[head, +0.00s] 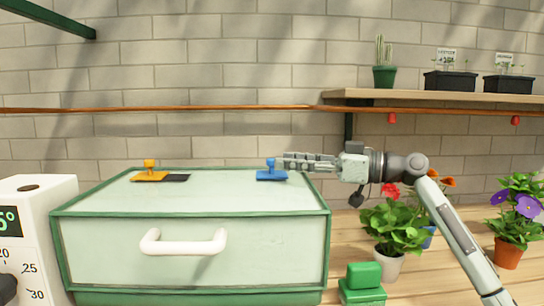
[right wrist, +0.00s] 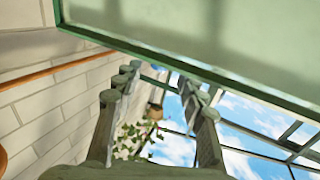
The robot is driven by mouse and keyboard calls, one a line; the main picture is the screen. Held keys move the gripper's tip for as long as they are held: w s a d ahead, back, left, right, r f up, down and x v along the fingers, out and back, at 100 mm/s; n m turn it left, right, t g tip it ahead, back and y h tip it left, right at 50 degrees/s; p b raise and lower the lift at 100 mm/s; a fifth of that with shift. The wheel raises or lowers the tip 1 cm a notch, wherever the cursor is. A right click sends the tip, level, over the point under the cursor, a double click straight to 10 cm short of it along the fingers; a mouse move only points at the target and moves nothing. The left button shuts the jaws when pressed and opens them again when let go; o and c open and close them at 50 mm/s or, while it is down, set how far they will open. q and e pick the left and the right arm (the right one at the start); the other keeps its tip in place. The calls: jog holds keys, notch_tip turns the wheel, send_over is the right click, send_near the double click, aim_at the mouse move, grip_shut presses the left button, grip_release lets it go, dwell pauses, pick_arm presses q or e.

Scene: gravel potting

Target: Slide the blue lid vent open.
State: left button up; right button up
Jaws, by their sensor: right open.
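The blue lid vent (head: 271,175) is a flat blue slide with an upright knob, on the right part of the pale green lid (head: 222,195). No dark opening shows beside it. My right gripper (head: 283,162) reaches in from the right, with its fingertips at the right side of the blue knob. I cannot tell whether they touch it. In the right wrist view the two fingers (right wrist: 159,82) stand apart with nothing between them, and the vent does not show there. My left gripper is not in view.
An orange vent (head: 150,175) with a dark opening (head: 177,178) lies left on the lid. A white drawer handle (head: 183,242) is in front. A white dial unit (head: 35,235) stands left; potted flowers (head: 390,225) and a green block (head: 363,275) stand right. A shelf (head: 430,98) hangs above.

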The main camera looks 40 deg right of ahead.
aim_at(272, 167)
jog(key=shift+p+x, duration=0.5)
jog(key=shift+x, duration=1.85)
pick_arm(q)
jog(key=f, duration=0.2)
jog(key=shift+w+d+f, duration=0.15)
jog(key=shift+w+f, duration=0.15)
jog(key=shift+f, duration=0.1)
pick_arm(e)
jog(key=shift+c, duration=0.4)
grip_shut()
